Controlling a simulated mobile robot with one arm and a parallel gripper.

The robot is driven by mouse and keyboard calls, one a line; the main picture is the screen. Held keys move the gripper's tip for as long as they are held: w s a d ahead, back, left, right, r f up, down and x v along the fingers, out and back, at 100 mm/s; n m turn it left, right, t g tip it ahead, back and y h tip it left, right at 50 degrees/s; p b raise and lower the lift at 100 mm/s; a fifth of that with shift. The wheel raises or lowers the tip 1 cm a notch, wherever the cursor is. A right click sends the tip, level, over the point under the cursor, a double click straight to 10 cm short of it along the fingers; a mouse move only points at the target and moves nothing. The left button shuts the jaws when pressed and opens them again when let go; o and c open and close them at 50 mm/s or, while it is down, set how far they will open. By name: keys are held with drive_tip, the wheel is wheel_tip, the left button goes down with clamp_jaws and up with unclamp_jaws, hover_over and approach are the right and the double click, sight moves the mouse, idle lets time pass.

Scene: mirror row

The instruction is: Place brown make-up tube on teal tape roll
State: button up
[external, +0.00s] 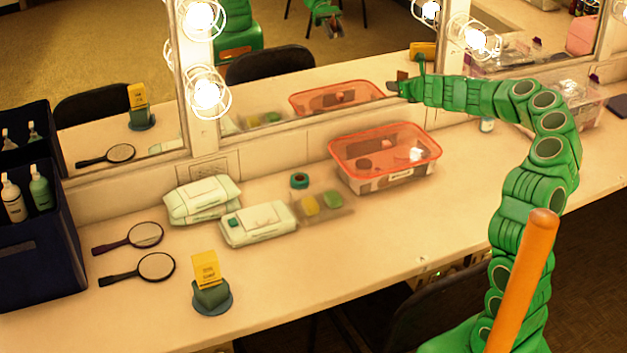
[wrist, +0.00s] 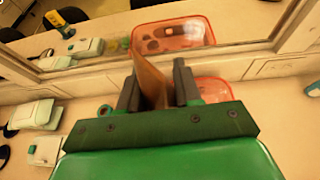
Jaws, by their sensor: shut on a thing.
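In the wrist view the tube (wrist: 150,82) stands up between the two dark fingers of my gripper (wrist: 157,88). The teal tape roll (external: 299,180) lies flat on the counter, left of the bin and well below and left of my gripper. It also shows in the wrist view (wrist: 105,110), left of the fingers and partly hidden by my gripper's edge. Its top looks bare.
The orange-rimmed bin (external: 340,158) stands right of the roll. Wipe packs (external: 258,224) and yellow and green sponges (external: 310,205) lie near it. Hand mirrors (external: 150,267), a yellow card on a stand (external: 212,299) and a dark caddy (external: 45,240) are left. The front middle counter is clear.

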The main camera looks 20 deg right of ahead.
drive_tip(key=shift+w+a, duration=0.15)
drive_tip(key=shift+w, duration=0.05)
drive_tip(key=w+a+m+h, duration=0.2)
drive_tip(key=w, duration=0.1)
drive_tip(key=shift+r+h, duration=0.15)
drive_tip(key=shift+h, duration=0.15)
drive_tip(key=shift+a, duration=0.2)
